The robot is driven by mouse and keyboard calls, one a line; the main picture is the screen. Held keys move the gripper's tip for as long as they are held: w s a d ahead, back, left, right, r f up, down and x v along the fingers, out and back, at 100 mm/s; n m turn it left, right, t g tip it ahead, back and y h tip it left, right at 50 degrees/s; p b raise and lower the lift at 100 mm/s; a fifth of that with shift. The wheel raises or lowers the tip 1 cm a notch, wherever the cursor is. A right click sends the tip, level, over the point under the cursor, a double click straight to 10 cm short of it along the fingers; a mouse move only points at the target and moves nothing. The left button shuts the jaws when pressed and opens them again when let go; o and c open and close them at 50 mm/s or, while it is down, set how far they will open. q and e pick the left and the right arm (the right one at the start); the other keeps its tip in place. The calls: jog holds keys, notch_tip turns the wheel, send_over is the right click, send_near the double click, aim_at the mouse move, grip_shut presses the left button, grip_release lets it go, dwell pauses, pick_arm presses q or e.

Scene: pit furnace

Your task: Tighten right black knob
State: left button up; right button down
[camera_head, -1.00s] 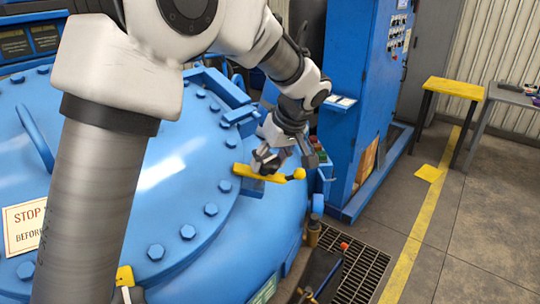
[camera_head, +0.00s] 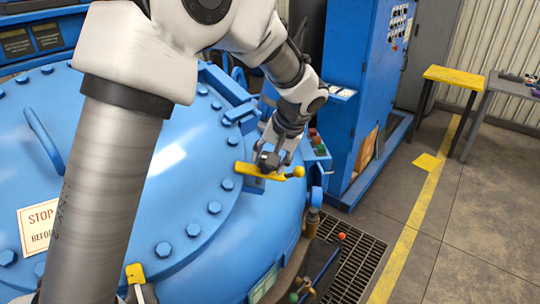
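My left gripper (camera_head: 275,152) points down at the yellow clamp bar (camera_head: 250,171) on the rim of the blue furnace lid. A small black knob (camera_head: 268,160) shows on top of the bar, between or just beside the fingertips. The fingers are around or very close to the knob. I cannot tell whether they press on it. My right gripper is not in view.
The blue furnace lid (camera_head: 170,190) with several bolts fills the left. Another yellow clamp piece (camera_head: 135,273) is at the bottom. A blue control cabinet (camera_head: 352,90) stands behind the gripper. A yellow-topped table (camera_head: 455,76) is at the right, with open floor in front.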

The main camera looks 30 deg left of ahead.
pick_arm(q)
jog(key=shift+f+m, duration=0.1)
jog(key=shift+m, duration=0.2)
jog(key=o, duration=1.1)
jog(key=shift+o, duration=0.3)
jog(key=shift+w+a+f, duration=0.1)
jog(key=shift+w, duration=0.1)
jog(key=v, duration=1.2)
jog(key=shift+w+a, duration=0.1)
